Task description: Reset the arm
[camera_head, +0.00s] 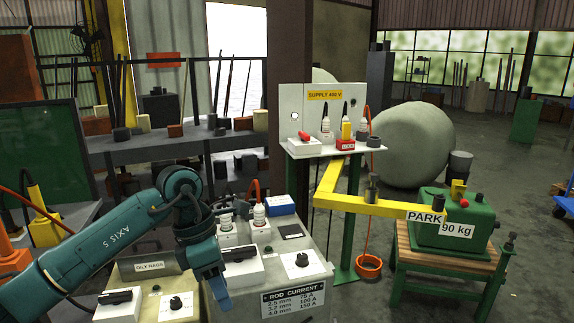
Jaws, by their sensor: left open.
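My teal left arm comes in from the left, and its gripper (219,288) points down over the front of the panel-topped cabinet (250,303). The jaws are open, seen nearly edge-on, with nothing visible between them. They hide part of the cabinet top beside a white switch box (243,268) with a black handle. A yellow jointed arm (372,204) reaches right from the green post stand, its end by the PARK label (426,217). A green 90 kg block (456,227) stands there on a wooden-topped bench. My right gripper is not in view.
A white dial box (303,266) and plugs (259,214) crowd the cabinet top. A SUPPLY 400 V panel (325,97) stands behind with a red switch (304,137). An orange ring (369,266) hangs low. Floor is open at right, beyond the bench (445,262).

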